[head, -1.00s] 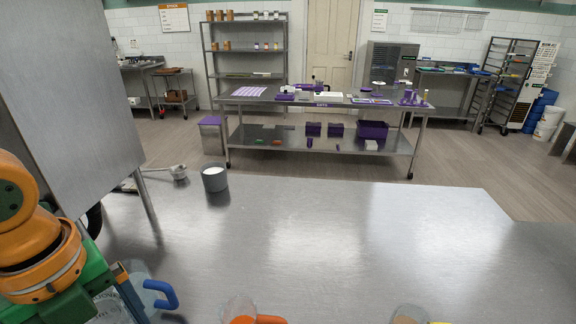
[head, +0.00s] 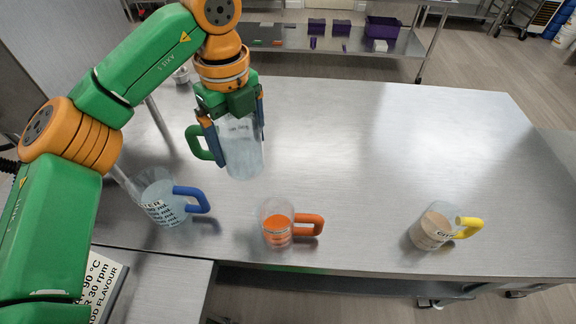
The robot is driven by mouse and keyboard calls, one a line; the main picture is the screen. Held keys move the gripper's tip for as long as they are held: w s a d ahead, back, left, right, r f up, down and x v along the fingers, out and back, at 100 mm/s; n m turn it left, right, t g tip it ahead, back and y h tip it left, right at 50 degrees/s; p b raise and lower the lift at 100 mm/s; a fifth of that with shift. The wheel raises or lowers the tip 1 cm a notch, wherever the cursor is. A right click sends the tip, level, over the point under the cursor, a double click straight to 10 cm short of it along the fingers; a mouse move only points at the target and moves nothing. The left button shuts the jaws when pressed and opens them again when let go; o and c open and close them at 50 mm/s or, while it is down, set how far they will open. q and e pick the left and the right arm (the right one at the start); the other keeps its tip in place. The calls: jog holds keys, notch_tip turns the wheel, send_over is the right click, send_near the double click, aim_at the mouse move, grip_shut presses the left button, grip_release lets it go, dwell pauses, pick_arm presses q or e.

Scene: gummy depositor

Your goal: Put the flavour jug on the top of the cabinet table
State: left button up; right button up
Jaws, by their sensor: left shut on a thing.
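My left gripper (head: 232,122) is shut on a clear jug with a green handle (head: 242,158). The jug hangs nearly upright, its handle to the left, and looks raised over the steel table (head: 370,150). Its small print is too blurred to read, so I cannot tell if it is the flavour jug. Along the near edge stand a blue-handled jug (head: 162,204), an orange-handled jug with orange contents (head: 277,228) and a yellow-handled jug with beige contents (head: 431,231). My right gripper is not in view.
A printed card (head: 103,284) at lower left mentions flavour. A steel panel (head: 75,45) stands at upper left. The table's middle and right are clear. Behind it, a lower shelf (head: 360,42) holds purple bins (head: 383,28).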

pick_arm(q)
notch_tip(320, 180, down, 16)
jog(key=p, duration=0.3)
jog(key=shift+r, duration=0.25)
jog(key=shift+f+b, duration=0.3)
jog(key=shift+f, duration=0.1)
jog(key=o, duration=1.1)
jog(key=shift+r, duration=0.5)
notch_tip(320, 180, up, 11)
jog(key=b, duration=0.2)
jog(key=shift+b, duration=0.3)
jog(key=shift+r, duration=0.3)
